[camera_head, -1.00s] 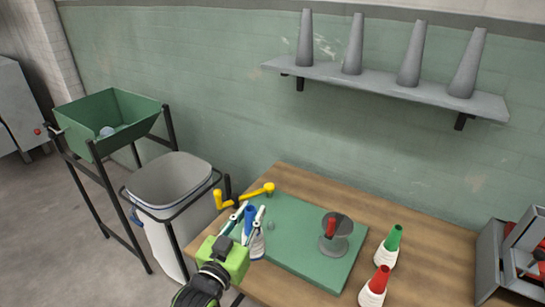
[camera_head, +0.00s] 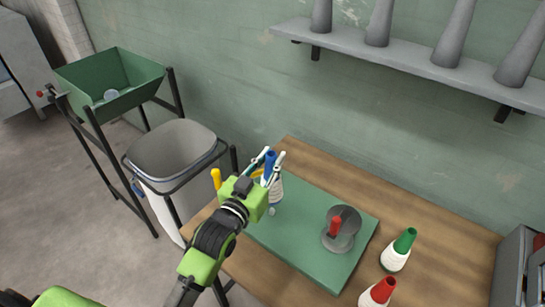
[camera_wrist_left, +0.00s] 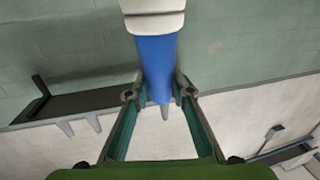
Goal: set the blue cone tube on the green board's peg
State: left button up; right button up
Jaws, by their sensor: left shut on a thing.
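My left gripper (camera_head: 268,172) is shut on the blue cone tube (camera_head: 270,160), near the back left of the green board (camera_head: 300,262). The tube is blue at its narrow upper end, with white yarn below. In the left wrist view the blue part (camera_wrist_left: 157,62) lies between the two fingers, with the white yarn (camera_wrist_left: 153,20) at the top edge. A small grey peg (camera_head: 272,211) shows on the board, just below the tube in the head view. The gap between tube and peg cannot be judged. My right gripper is not in view.
A yellow crank (camera_head: 216,178) is partly hidden behind my gripper. A bin (camera_head: 172,150) stands left of the table.

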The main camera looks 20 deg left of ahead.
aim_at(268, 176)
pick_arm(q)
jog(key=shift+w+f+b, duration=0.1)
jog(key=shift+f+b, duration=0.2)
jog(key=shift+f, duration=0.25)
jog(key=shift+w+f+b, duration=0.15)
jog(key=shift+f+b, duration=0.15)
jog(key=shift+f, duration=0.05)
jog(key=shift+f+b, duration=0.8)
jog(key=shift+b, duration=0.05)
jog(key=shift+f+b, duration=0.55)
jog(key=shift+b, duration=0.05)
jog(key=shift+f+b, duration=0.4)
jog(key=shift+f, duration=1.05)
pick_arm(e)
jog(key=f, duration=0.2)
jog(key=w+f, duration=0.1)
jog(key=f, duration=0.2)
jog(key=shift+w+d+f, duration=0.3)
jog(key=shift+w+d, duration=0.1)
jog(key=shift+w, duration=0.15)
pick_arm(q)
jog(key=shift+f+b, duration=0.3)
jog(key=shift+f, duration=0.2)
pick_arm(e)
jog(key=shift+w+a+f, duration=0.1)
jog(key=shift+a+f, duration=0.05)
